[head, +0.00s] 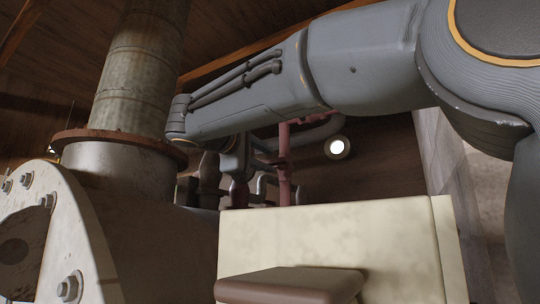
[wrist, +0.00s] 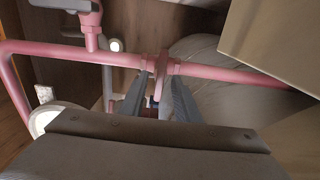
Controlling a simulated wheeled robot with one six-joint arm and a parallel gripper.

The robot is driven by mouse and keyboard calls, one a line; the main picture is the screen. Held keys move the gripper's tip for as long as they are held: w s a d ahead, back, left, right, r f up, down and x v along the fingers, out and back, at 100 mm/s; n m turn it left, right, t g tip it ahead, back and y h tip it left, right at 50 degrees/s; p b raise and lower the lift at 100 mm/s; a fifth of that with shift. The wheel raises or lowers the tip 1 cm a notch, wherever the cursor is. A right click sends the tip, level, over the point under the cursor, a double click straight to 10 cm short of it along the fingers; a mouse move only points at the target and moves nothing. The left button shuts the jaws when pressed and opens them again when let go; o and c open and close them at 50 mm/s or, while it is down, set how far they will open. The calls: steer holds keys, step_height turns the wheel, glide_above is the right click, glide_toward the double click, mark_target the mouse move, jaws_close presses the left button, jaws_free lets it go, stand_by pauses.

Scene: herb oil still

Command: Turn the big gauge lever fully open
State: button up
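In the wrist view my gripper (wrist: 157,82) has its two grey fingers spread apart. Their tips point toward a pink pipe with a flanged joint (wrist: 161,66). A small dark piece shows in the gap between the fingers; I cannot tell whether it is the lever or whether the fingers touch it. No gauge lever can be made out for certain in either view. In the head view my arm reaches across the top, and my fingertips cannot be made out among the pipes behind the cream box.
Pink pipes (wrist: 60,52) run around my gripper; a pink upright pipe (head: 284,165) shows in the head view. A cream box (head: 335,235) stands in front, with a brown block (head: 290,284). A large metal vessel (head: 125,170) stands left. A round lamp (head: 337,147) glows behind.

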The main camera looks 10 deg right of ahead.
steer(key=shift+x, duration=0.95)
jaws_close()
